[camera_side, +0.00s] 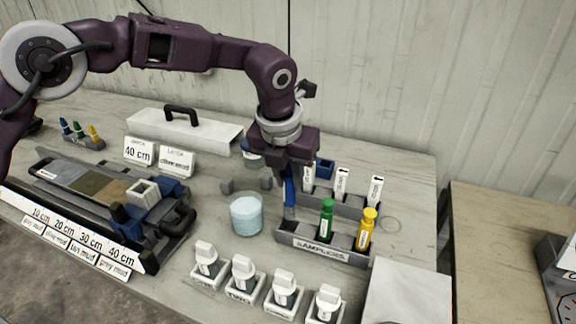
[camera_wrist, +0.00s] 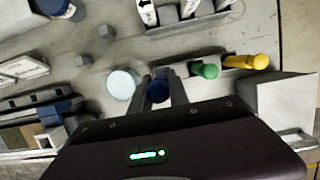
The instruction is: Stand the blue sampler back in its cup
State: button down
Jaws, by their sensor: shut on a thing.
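My gripper (camera_side: 289,180) is shut on the blue sampler (camera_side: 290,188), which hangs upright below it at the left end of the samplers rack (camera_side: 320,249). In the wrist view the sampler's round blue top (camera_wrist: 157,90) shows between the two fingers (camera_wrist: 160,88). The lower tip of the sampler is near the rack's left cup; I cannot tell whether it is inside or just above. A green sampler (camera_side: 326,219) and a yellow sampler (camera_side: 366,229) stand upright in the same rack, to the right.
A glass of pale blue liquid (camera_side: 246,215) stands just left of the rack. Several white-capped jars (camera_side: 243,275) line the front edge. A second rack with white tags (camera_side: 341,181) is behind.

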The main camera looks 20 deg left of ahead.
aim_at(289, 202)
jog(key=shift+f, duration=3.2)
jog(key=c, duration=1.2)
grip_release()
jog(key=shift+o, duration=0.2)
jog(key=shift+r, duration=3.5)
